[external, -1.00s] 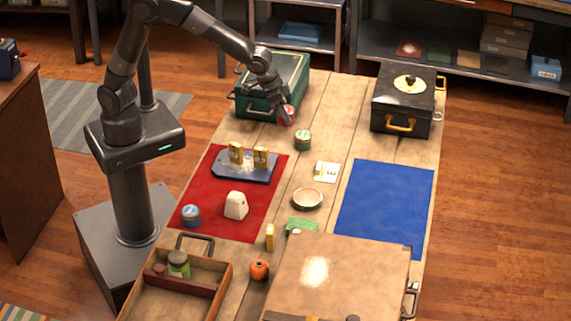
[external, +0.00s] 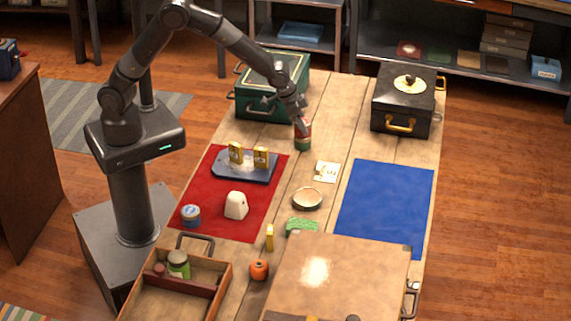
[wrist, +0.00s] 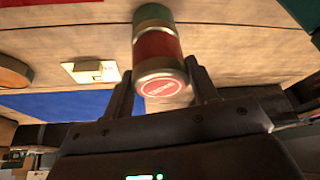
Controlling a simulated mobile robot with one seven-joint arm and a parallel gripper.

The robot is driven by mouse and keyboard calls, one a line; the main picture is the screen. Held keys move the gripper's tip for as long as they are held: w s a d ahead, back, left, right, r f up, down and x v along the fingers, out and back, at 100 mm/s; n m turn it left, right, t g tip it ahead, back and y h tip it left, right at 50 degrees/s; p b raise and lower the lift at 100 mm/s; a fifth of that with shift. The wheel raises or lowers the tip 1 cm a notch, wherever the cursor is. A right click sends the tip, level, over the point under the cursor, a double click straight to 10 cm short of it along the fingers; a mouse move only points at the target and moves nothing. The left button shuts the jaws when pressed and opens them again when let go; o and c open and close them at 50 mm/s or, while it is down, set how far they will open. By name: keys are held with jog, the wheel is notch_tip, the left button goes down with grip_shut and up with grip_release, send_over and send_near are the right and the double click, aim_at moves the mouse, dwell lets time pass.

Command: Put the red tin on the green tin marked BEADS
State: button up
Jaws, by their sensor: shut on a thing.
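The red tin (external: 303,129) is between the fingers of my gripper (external: 301,116), which is shut on it. In the wrist view the red tin (wrist: 158,48) shows its red round end towards the camera. The green tin (external: 303,146) stands upright on the table directly below the red tin. In the wrist view the green tin (wrist: 152,14) is in line with the red tin, with no clear gap between them; I cannot tell whether the red tin bears its weight on it. The BEADS marking is not readable.
A green case (external: 262,104) stands behind to the left and a black case (external: 402,120) to the right. A white card (external: 326,171), a round wooden dish (external: 307,199) and a red mat (external: 262,205) lie nearer. Bare table lies to the right of the tins.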

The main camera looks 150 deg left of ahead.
jog(key=shift+f, duration=0.1)
jog(key=o, duration=1)
jog(key=v, duration=1.2)
